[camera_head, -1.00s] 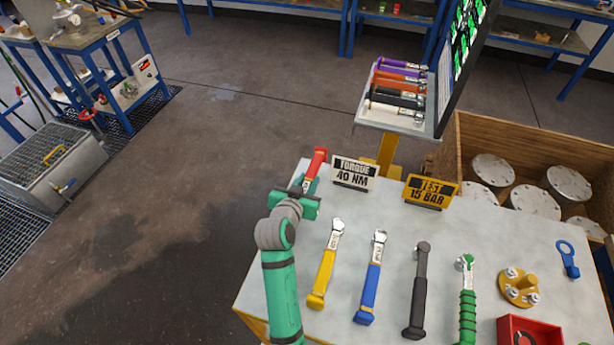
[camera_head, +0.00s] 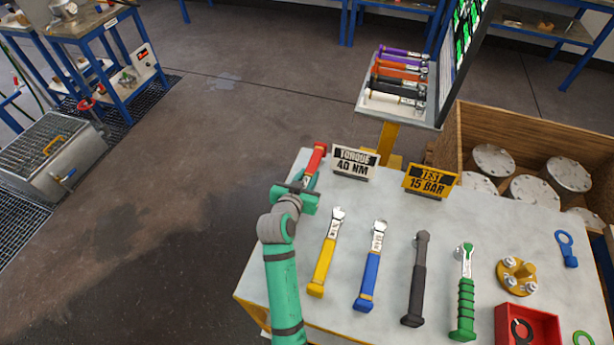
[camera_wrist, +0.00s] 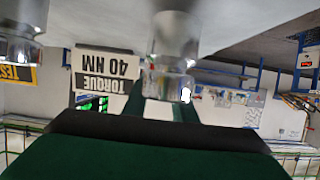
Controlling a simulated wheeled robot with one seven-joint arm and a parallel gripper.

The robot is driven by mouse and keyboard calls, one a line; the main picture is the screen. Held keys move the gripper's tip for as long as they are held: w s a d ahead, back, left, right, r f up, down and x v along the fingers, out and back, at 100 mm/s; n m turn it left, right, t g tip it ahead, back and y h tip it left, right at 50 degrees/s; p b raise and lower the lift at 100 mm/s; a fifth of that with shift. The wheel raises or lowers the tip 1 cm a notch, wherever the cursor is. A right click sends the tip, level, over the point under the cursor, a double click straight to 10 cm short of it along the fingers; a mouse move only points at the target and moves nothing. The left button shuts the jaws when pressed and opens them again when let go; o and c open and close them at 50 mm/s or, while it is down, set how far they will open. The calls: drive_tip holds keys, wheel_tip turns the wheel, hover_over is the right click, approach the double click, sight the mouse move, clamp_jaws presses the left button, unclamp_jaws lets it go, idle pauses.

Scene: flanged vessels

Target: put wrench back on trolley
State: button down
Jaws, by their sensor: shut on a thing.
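The red-handled wrench (camera_head: 317,156) is at the far left corner of the grey-topped trolley (camera_head: 270,255), its red end pointing away from me. My green gripper (camera_head: 303,193) is shut on its metal part. In the wrist view a blurred shiny metal shaft (camera_wrist: 173,45) sits between the fingers (camera_wrist: 163,105). I cannot tell whether the wrench touches the top or hangs just above it. A yellow wrench (camera_head: 322,266), a blue wrench (camera_head: 368,277), a dark grey wrench (camera_head: 416,285) and a green wrench (camera_head: 465,300) lie in a row to the right.
The torque sign (camera_head: 355,162) stands just right of the red handle, and the test sign (camera_head: 430,181) further right. A flange (camera_head: 517,276), a red box (camera_head: 527,315) and a blue ring tool (camera_head: 567,248) are at the right. A tool rack (camera_head: 390,119) stands behind. Open floor lies left.

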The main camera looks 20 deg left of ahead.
drive_tip(key=shift+f, duration=0.45)
drive_tip(key=c, duration=1.5)
unclamp_jaws()
drive_tip(key=shift+o, duration=0.7)
drive_tip(key=shift+f, duration=0.15)
drive_tip(key=shift+s, duration=0.1)
drive_tip(key=v, duration=1)
drive_tip(key=shift+s+r, duration=0.3)
